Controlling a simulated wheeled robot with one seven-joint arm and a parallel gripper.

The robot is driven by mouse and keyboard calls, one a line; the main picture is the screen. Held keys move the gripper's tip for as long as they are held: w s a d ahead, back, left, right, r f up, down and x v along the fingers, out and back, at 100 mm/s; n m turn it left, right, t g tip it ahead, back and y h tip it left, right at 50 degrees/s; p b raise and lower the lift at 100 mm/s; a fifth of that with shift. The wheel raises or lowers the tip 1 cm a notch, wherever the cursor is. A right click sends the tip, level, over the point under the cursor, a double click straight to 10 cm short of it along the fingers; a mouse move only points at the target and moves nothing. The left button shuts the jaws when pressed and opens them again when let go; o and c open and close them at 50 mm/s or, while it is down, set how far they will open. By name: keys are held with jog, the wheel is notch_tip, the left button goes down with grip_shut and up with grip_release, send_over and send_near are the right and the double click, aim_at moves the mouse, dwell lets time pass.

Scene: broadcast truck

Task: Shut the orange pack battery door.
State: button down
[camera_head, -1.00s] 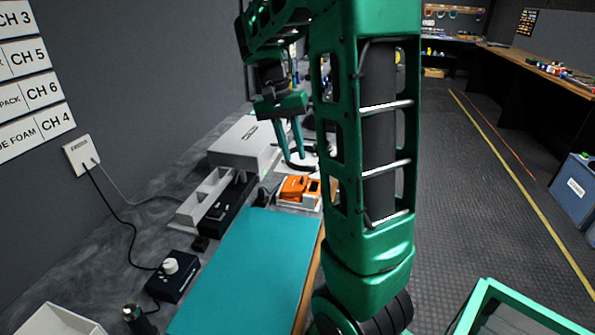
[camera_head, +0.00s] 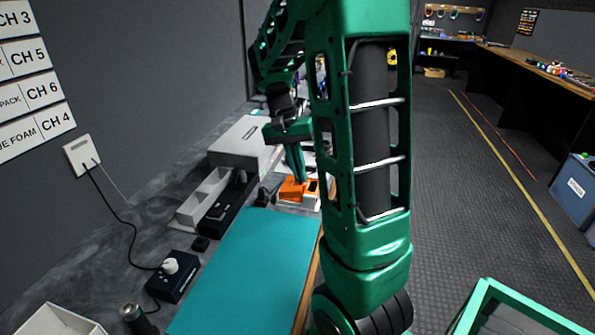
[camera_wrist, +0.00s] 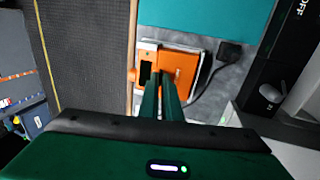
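The orange pack (camera_head: 290,190) sits on a pale base at the far end of the teal mat, beside the wooden bench edge. My gripper (camera_head: 299,178) reaches down onto the pack. In the wrist view the green fingers of my gripper (camera_wrist: 162,82) lie close together over the pack's middle, with nothing seen between them. Their tips seem to touch or nearly touch it.
The teal mat (camera_head: 245,275) is clear. The floor aisle is open on the right.

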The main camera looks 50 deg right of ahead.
jog(key=shift+s+d+f+t+y, duration=0.25)
jog(key=shift+s+f+t+y, duration=0.1)
jog(key=shift+t, duration=0.15)
jog(key=shift+s+f+t+y, duration=0.2)
jog(key=shift+f+t+y, duration=0.2)
jog(key=shift+t, duration=0.4)
jog(key=c, duration=2)
grip_release()
jog(key=shift+r, duration=0.15)
notch_tip(320, 180, up, 11)
jog(key=shift+f, duration=0.2)
